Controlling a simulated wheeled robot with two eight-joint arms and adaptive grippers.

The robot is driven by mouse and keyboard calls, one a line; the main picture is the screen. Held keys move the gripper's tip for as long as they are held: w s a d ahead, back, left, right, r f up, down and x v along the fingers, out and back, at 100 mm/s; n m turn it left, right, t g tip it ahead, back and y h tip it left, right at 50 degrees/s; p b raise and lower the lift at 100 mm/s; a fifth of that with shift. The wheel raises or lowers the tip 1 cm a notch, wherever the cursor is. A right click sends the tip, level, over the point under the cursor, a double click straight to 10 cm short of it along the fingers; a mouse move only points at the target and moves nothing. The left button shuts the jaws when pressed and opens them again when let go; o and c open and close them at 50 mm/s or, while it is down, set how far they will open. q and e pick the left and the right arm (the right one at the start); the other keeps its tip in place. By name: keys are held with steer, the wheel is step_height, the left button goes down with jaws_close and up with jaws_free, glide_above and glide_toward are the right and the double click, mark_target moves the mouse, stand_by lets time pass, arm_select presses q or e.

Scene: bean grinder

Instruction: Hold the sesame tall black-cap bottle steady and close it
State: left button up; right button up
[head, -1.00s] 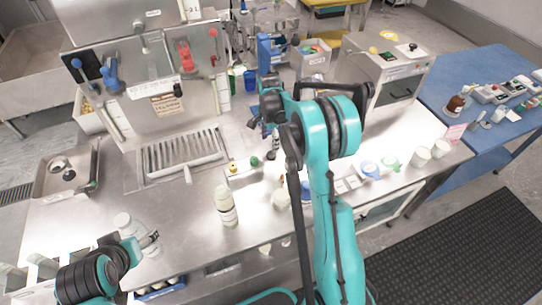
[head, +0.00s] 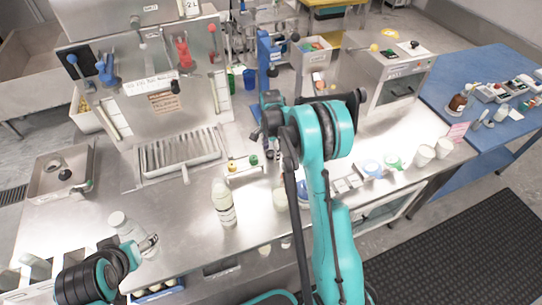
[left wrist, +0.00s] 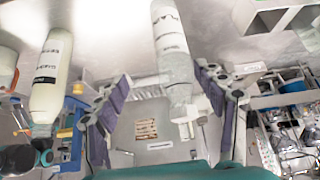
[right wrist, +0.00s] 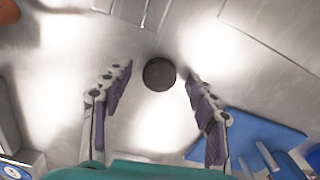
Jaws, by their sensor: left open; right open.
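A tall white bottle (head: 226,208) with a printed label stands upright on the counter. It also shows in the left wrist view (left wrist: 50,75), to the left of the fingers and apart from them; its lettering looks like sesame. My left gripper (head: 148,243) is open. Another pale bottle (left wrist: 172,45) appears between its spread fingers; whether they touch it I cannot tell. My right gripper (right wrist: 155,90) is open and empty. A round black cap (right wrist: 160,74) lies on the steel surface below and between its fingertips. In the head view my right arm hides the area under that gripper.
A steel machine with a drain grate (head: 180,153) stands behind the bottle. A small rack with coloured caps (head: 244,172) is right of it. White cups (head: 424,155) stand at the right counter end.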

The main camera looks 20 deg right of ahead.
mark_target(272, 153)
steer(key=shift+r, duration=0.1)
steer(key=c, duration=0.8)
steer(key=shift+o, duration=0.2)
steer(key=shift+r, duration=0.45)
steer(key=r+p, duration=0.1)
steer(key=r, duration=0.2)
steer(key=shift+s+d+r+p, duration=0.1)
steer(key=shift+d+r+p, duration=0.1)
steer(key=shift+r+p, duration=0.2)
steer(key=s+d+r+p, duration=0.2)
steer(key=s+d+r, duration=0.3)
steer(key=d, duration=0.5)
steer(key=shift+r, duration=0.65)
